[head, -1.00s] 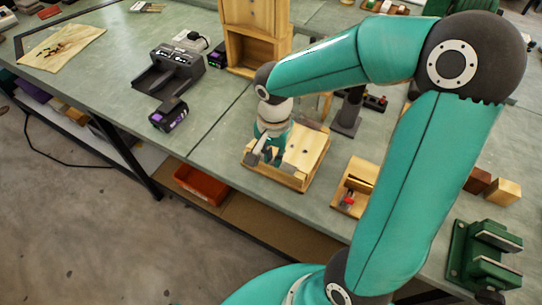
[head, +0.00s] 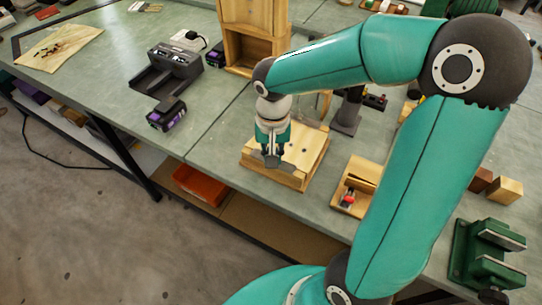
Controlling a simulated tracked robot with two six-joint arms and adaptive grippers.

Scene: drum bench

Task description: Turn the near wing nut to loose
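My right arm comes in from the right, and its gripper (head: 272,158) points down over the near left part of a wooden fixture (head: 306,158) on the bench. The fixture is a light wooden block with a raised base edge and a small dark spot on its top. The near wing nut cannot be made out; the gripper covers the area around its fingertips. Whether the fingers are apart or closed on something is too small to tell. My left gripper is not in view.
A wooden tray with a red item (head: 350,197) lies right of the fixture, and a black stand (head: 347,112) is behind it. A wooden cabinet (head: 252,45) stands farther back. A black charger (head: 167,78) and battery (head: 166,114) lie left. Bench between is clear.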

